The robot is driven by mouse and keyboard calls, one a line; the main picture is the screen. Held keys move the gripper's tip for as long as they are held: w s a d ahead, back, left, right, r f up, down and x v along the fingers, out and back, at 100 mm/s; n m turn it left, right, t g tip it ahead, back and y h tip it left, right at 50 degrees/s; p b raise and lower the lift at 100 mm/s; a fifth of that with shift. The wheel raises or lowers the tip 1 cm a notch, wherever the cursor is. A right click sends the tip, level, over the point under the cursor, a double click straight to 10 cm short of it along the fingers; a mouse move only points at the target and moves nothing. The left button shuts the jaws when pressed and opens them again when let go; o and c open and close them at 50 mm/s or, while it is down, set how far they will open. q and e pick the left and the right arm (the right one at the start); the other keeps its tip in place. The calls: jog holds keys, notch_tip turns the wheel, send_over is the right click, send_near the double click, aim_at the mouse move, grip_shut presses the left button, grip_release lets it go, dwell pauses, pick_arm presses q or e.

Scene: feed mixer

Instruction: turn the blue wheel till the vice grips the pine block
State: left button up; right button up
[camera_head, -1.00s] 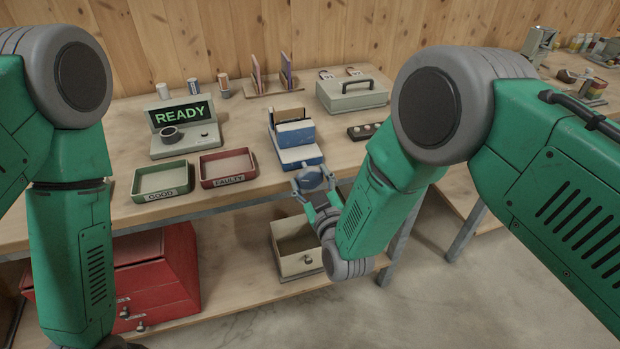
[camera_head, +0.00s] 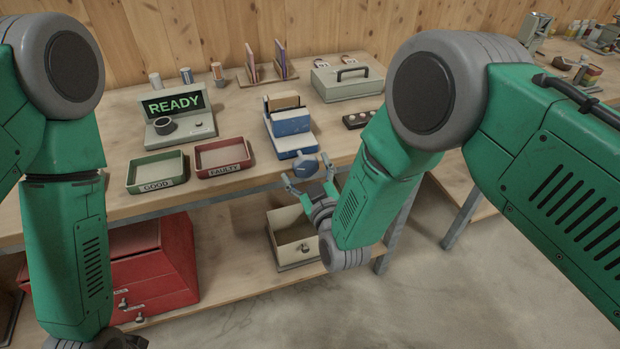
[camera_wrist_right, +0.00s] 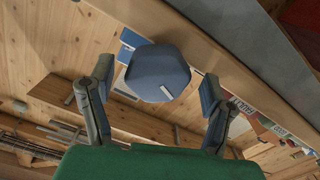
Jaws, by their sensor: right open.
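The blue vice (camera_head: 291,124) stands at the front edge of the bench in the head view. The tan pine block (camera_head: 285,101) sits behind its front jaw; I cannot tell whether a gap is left. The blue wheel (camera_head: 306,166) faces me below the vice, past the bench edge. In the right wrist view the wheel (camera_wrist_right: 157,75) is large, with a pale mark on its face. My right gripper (camera_head: 306,170) is open, its fingers on either side of the wheel, seemingly apart from it.
A green GOOD tray (camera_head: 156,184) and a red FAULTY tray (camera_head: 222,172) lie left of the vice. A READY display (camera_head: 178,116) stands behind them. A grey case (camera_head: 347,82) is behind right.

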jog(key=v, duration=1.1)
jog(key=shift+s, duration=0.4)
